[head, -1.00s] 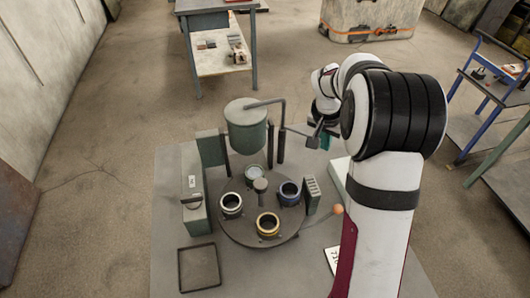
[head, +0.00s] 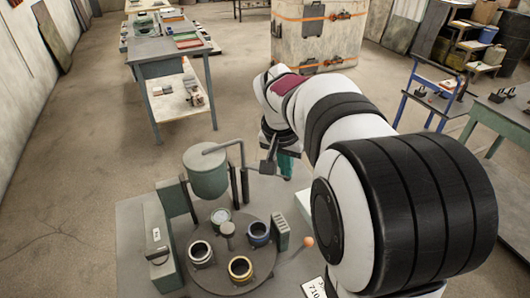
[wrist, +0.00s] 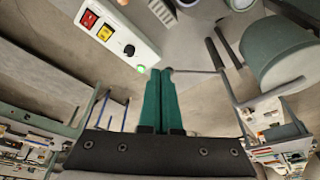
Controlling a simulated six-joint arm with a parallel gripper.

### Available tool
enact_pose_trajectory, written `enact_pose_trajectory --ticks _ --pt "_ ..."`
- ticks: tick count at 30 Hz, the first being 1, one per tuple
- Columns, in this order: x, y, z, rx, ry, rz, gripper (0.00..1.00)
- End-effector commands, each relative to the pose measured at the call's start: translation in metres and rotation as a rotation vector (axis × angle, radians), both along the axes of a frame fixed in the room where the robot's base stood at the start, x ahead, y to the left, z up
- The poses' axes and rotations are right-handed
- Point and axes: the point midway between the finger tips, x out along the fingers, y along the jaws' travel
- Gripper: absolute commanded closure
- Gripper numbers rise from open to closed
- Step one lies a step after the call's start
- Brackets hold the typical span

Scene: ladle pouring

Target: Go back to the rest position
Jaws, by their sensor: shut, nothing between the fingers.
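My gripper (head: 287,164) shows partly in the head view, behind my arm, with its teal fingers to the right of the grey-green pot. In the wrist view my gripper (wrist: 160,73) has both green fingers pressed together with nothing between them. The pot (head: 207,172) stands on its posts at the back of the work table and also shows at the upper right of the wrist view (wrist: 276,50). A dark, flat-ended handle (head: 267,167) stands between the pot and the fingers; in the head view I cannot tell its gap to the fingers.
A round turntable (head: 230,278) carries several ring-topped cups. A white control box (wrist: 122,32) with red and yellow switches lies close to the fingers. A ball-tipped lever (head: 307,242) stands right of the turntable. Open floor (head: 90,130) lies left of the table.

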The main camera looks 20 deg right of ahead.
Motion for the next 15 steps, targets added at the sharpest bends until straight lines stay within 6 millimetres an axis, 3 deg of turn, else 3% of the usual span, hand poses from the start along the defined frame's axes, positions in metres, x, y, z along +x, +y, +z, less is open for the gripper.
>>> enact_pose_trajectory --ticks 3,5,8,12,15 --pt "-0.004 0.004 0.002 0.005 0.002 0.006 1.0" --pt "-0.02 0.019 0.004 0.028 0.017 0.027 1.0" --pt "-0.081 0.069 0.002 0.106 0.071 0.113 1.0" --pt "-0.182 0.132 -0.016 0.234 0.16 0.249 1.0" --pt "-0.233 0.158 -0.031 0.303 0.203 0.32 1.0"
